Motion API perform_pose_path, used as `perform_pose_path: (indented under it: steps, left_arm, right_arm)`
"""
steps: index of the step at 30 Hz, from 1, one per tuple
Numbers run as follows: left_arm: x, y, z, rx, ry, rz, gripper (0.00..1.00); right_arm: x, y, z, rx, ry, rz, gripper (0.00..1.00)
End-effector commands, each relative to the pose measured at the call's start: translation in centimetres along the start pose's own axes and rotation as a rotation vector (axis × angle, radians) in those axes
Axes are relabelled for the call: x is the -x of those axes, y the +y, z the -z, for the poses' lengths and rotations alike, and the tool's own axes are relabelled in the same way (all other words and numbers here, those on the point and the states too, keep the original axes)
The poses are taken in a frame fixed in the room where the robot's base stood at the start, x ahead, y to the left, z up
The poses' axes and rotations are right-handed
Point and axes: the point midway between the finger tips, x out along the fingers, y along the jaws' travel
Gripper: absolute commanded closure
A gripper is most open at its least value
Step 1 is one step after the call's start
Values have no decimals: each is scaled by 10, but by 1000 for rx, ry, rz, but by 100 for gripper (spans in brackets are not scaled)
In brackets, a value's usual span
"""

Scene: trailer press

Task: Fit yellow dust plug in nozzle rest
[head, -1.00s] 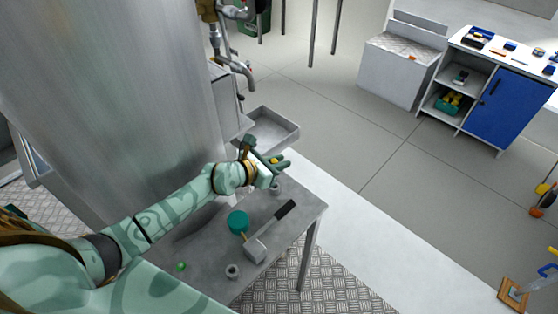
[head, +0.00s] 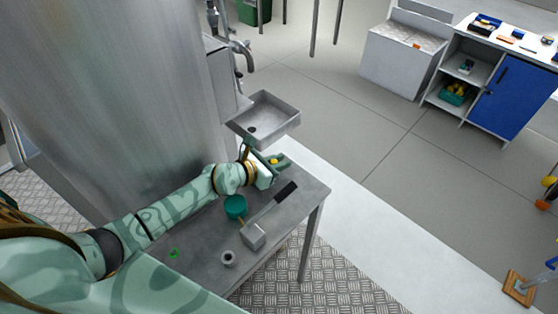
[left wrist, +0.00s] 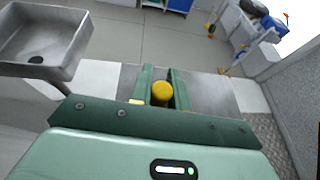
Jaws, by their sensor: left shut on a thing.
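My left gripper (head: 278,163) is shut on the yellow dust plug (head: 273,161), above the far end of the grey metal table. In the left wrist view the plug (left wrist: 161,92) shows as a round yellow end between the two green fingers (left wrist: 161,88). A grey ring-shaped fitting (head: 228,259) stands on the table nearer to me, apart from the gripper. I cannot tell whether it is the nozzle rest. My right gripper is not in view.
The table (head: 205,264) also bears a mallet (head: 254,236) with a dark grip, a teal round piece (head: 235,207) and a small green item (head: 174,254). A grey basin (head: 265,118) stands just beyond the gripper. A large metal cylinder (head: 110,90) rises at left.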

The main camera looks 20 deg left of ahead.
Motion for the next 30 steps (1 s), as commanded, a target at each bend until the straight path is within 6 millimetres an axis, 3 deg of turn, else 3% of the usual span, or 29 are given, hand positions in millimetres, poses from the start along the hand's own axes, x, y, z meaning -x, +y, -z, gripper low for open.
perform_pose_path:
  steps: [27, 28, 30]
  left_arm:
    - [-2, 0, 4, 1, 0, 0, 100]
    - [-2, 0, 4, 1, 0, 0, 77]
    - [-2, 0, 4, 1, 0, 0, 57]
  right_arm:
    - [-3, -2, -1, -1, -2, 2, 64]
    - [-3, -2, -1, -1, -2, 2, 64]
    - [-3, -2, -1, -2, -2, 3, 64]
